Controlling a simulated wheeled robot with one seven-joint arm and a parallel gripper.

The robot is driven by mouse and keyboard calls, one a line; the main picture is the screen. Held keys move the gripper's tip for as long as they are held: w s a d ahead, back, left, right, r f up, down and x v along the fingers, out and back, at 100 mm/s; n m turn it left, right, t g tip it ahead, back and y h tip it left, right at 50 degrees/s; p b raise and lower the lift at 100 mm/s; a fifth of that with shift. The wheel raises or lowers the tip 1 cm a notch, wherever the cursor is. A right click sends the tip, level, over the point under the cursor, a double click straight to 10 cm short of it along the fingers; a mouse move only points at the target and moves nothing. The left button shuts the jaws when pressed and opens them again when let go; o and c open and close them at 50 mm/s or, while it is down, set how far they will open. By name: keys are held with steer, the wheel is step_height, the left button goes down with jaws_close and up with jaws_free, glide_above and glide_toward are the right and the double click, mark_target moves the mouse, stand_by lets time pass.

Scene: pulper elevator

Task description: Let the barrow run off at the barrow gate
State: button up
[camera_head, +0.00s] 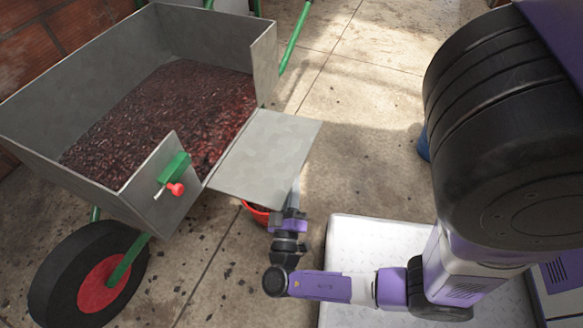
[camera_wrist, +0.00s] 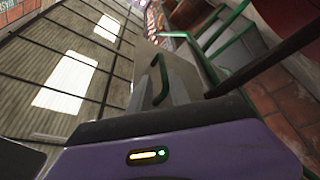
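The barrow (camera_head: 105,62) is a grey metal tub on the left of the head view, holding dark red mash (camera_head: 165,115). Its gate (camera_head: 265,155) is a grey flap, folded outward from the open side. A green latch with a red knob (camera_head: 176,188) sits on the wall beside the opening. My gripper (camera_head: 294,196) is at the flap's outer edge, partly hidden; whether it touches is unclear. The wrist view looks up past my purple gripper housing at a grey panel with a green handle (camera_wrist: 158,78), perhaps the gate's outer face.
A red bucket (camera_head: 257,212) stands under the flap, mostly hidden. The barrow's black wheel (camera_head: 60,275) is at lower left. A blue object (camera_head: 423,145) shows behind my arm. Dark bits litter the concrete floor. Brick wall (camera_head: 30,48) lies behind the barrow; floor beyond the flap is clear.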

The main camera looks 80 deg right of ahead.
steer(key=shift+v, duration=0.9)
steer(key=shift+a+f, duration=0.1)
steer(key=shift+a, duration=0.05)
steer(key=b+v, duration=0.1)
steer(key=v, duration=0.7)
steer(key=shift+w+a+f+b, duration=0.15)
steer(key=shift+a+f+b, duration=0.1)
steer(key=shift+b, duration=0.05)
stand_by(0.4)
